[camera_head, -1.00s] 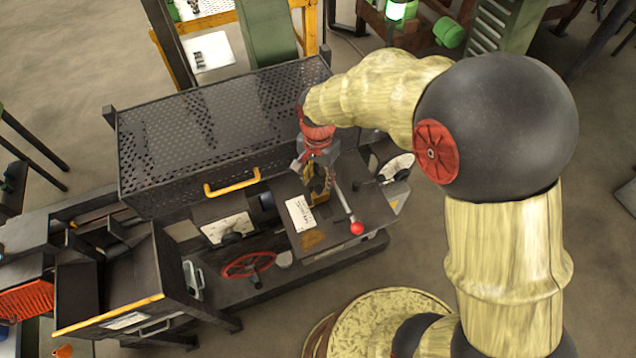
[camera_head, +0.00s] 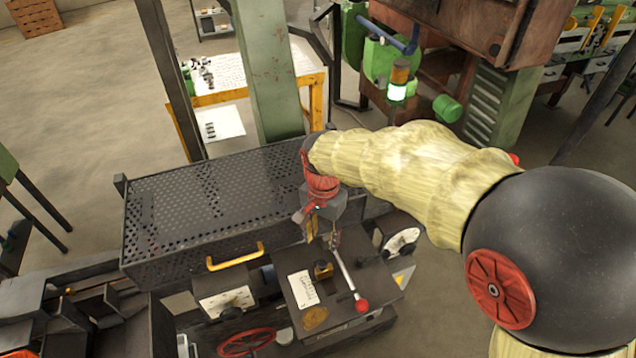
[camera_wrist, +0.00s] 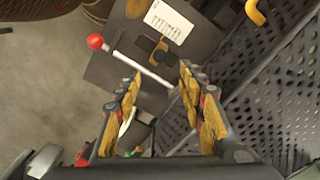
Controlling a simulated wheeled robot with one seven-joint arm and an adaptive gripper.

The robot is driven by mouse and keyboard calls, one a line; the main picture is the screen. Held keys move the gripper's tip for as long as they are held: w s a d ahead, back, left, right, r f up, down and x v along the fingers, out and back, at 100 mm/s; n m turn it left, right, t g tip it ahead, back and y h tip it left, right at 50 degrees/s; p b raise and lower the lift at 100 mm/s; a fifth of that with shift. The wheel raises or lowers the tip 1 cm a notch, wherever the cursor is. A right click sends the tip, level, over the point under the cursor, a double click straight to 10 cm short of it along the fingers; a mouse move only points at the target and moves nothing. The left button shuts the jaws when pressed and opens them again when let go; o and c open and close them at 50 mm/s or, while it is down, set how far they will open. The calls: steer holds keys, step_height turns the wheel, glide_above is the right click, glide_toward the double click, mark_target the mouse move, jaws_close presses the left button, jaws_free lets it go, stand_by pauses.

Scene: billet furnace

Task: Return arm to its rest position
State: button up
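My gripper (camera_head: 314,222) hangs from my arm above the right end of the dark machine, at the back of the control panel (camera_head: 325,318). In the wrist view its two yellow-padded fingers (camera_wrist: 160,86) stand apart with nothing held between them. A lever with a red ball end (camera_head: 362,305) slants across the panel, below the gripper. In the wrist view the lever's pale rod (camera_wrist: 150,70) runs past the fingertips and looks apart from them. The fingers are partly hidden in the head view.
A perforated dark cover (camera_head: 215,205) with a yellow handle (camera_head: 236,257) lies left of my gripper. A red handwheel (camera_head: 247,343) is at the front. A green column (camera_head: 267,70) and a yellow-framed table (camera_head: 232,96) stand behind. Open floor lies right of the machine.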

steer(key=s+d+f+n+t+b, duration=0.1)
steer(key=s+d+n+t+b, duration=0.4)
steer(key=s+d+b, duration=1)
steer(key=s+n+b, duration=0.1)
steer(key=s+n, duration=0.1)
steer(key=shift+s+f+t, duration=0.25)
steer(key=shift+s+t, duration=0.05)
steer(key=shift+s, duration=0.05)
steer(key=shift+c, duration=0.5)
stand_by(1.2)
